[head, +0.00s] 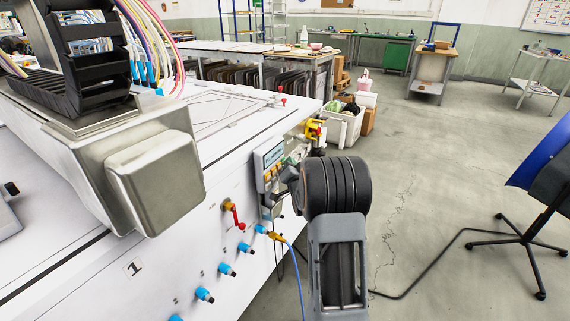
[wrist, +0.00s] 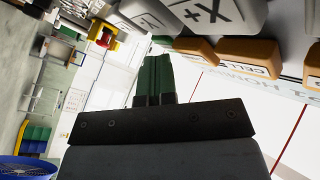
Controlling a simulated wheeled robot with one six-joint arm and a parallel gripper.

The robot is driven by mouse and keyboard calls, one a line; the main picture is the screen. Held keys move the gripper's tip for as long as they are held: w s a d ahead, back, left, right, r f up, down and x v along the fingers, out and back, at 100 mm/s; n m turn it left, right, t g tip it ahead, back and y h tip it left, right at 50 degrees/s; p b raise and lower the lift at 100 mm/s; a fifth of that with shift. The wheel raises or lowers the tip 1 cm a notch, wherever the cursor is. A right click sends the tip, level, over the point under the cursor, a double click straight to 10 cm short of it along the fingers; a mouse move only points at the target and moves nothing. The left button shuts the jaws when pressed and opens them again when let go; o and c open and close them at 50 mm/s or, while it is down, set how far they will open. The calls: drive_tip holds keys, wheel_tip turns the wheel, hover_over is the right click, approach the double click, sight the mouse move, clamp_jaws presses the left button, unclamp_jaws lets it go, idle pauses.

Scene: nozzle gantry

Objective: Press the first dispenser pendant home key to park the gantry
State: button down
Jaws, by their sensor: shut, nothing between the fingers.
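The dispenser pendant (head: 264,163) is a grey box with a lit screen and orange keys on the white machine's side. In the wrist view its face fills the upper right, with a large grey key marked with X and plus (wrist: 208,14). An orange key marked CELL (wrist: 250,58) and another orange key (wrist: 196,49) stand beside it. I cannot tell whether the fingertips touch a key.
The white machine (head: 190,230) with a number 1 label fills the left, with red and blue fittings on its side. A yellow and red switch (head: 314,131) is beyond the pendant. A blue cable (head: 295,262) hangs below. Open floor (head: 430,200) and a chair (head: 525,215) are right.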

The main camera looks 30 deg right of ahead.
idle(0.4)
drive_tip(key=shift+s+d+b, duration=0.3)
drive_tip(key=shift+s+d, duration=0.1)
drive_tip(key=shift+s, duration=0.45)
drive_tip(key=s+d, duration=0.1)
drive_tip(key=s, duration=0.1)
drive_tip(key=s+d, duration=0.1)
drive_tip(key=s, duration=0.1)
drive_tip(key=shift+s+d+b, duration=0.2)
drive_tip(key=shift+b, duration=0.2)
idle(0.4)
